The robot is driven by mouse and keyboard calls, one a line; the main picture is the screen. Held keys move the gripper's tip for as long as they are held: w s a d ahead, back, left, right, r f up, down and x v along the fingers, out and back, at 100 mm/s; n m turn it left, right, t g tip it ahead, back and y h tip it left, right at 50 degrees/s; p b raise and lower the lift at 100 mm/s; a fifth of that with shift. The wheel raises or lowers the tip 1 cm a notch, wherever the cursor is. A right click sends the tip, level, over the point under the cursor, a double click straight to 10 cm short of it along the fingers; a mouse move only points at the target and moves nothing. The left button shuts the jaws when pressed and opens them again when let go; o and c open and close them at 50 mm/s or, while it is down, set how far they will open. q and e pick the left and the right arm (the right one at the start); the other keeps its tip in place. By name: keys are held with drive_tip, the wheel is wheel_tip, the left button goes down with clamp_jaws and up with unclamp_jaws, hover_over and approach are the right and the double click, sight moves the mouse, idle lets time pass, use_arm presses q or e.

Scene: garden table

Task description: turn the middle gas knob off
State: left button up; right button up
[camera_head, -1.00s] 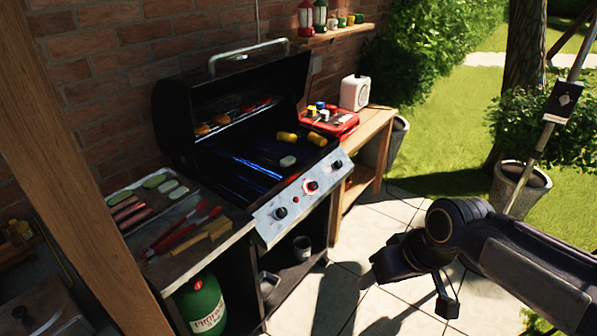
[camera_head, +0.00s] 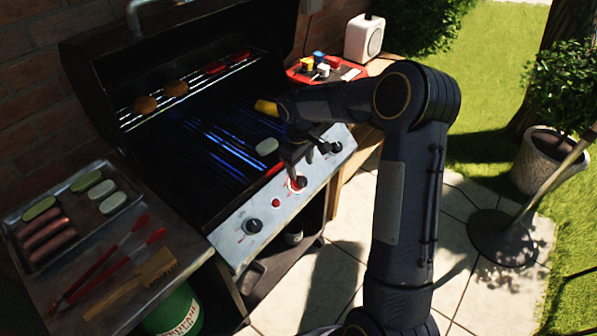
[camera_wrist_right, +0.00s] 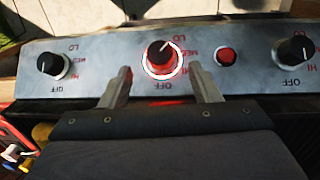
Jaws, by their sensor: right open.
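The middle gas knob (camera_head: 297,183) is on the grill's sloping metal front panel (camera_head: 232,238), with a glowing red ring around it. My right gripper (camera_head: 298,168) is at this knob, pointing down at the panel. In the right wrist view the middle knob (camera_wrist_right: 160,55) is black with a white pointer aimed up and right, near the LO mark; OFF is printed nearer my gripper. The open fingers (camera_wrist_right: 160,75) lie either side of the knob, apart from it; whether they reach past its top is unclear. My left gripper is not in view.
Other knobs sit at the panel's left (camera_head: 253,226) and right (camera_head: 335,148), with a red button (camera_head: 276,203) between left and middle. Blue flames show under the grate. A food tray (camera_head: 22,262) and red tongs (camera_head: 100,262) lie on the left shelf.

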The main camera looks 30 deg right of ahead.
sight(302, 181)
drive_tip(key=shift+d+f+p, duration=0.15)
drive_tip(key=shift+f, duration=1.45)
drive_tip(key=shift+d+f+p, duration=0.1)
drive_tip(key=shift+f+p, duration=0.05)
drive_tip(key=shift+f, duration=1.4)
drive_tip(key=shift+c, duration=0.3)
drive_tip(key=c, duration=0.9)
